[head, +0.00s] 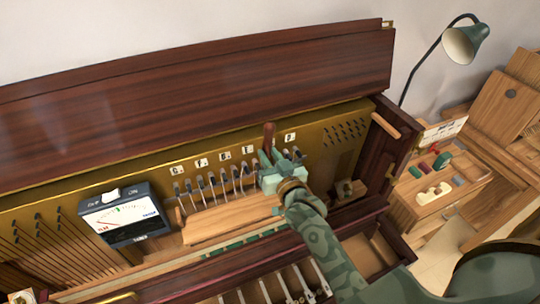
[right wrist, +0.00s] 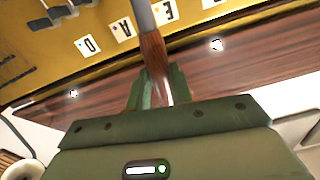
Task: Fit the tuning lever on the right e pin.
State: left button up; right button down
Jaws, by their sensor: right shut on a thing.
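My right gripper (head: 270,165) is shut on the tuning lever (head: 268,137), around its brown wooden handle, in front of the piano's pin row. In the right wrist view the handle (right wrist: 153,55) stands between the green fingers (right wrist: 154,90), and its grey shaft runs up out of the frame. The shaft passes between the A label (right wrist: 122,29) and the E label (right wrist: 163,10). The lever's far end is out of that view, so I cannot tell whether it touches a pin. In the head view the gripper and lever hide part of the row of pins (head: 212,180).
A tuning meter (head: 125,214) stands at the left on the piano. A wooden block (head: 215,222) lies below the pins. The raised dark lid (head: 200,75) is behind. A side table (head: 440,190) with small items and a green lamp (head: 464,42) are at the right.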

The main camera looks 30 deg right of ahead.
jog(key=shift+r+p, duration=0.1)
jog(key=shift+p, duration=0.25)
jog(key=shift+w, duration=0.25)
dwell(0.3)
jog(key=shift+w, duration=0.3)
jog(key=shift+w, duration=0.15)
dwell(0.3)
jog(key=shift+w+d, duration=0.1)
jog(key=shift+w, duration=0.25)
jog(key=shift+w, duration=0.5)
jog(key=shift+w, duration=0.35)
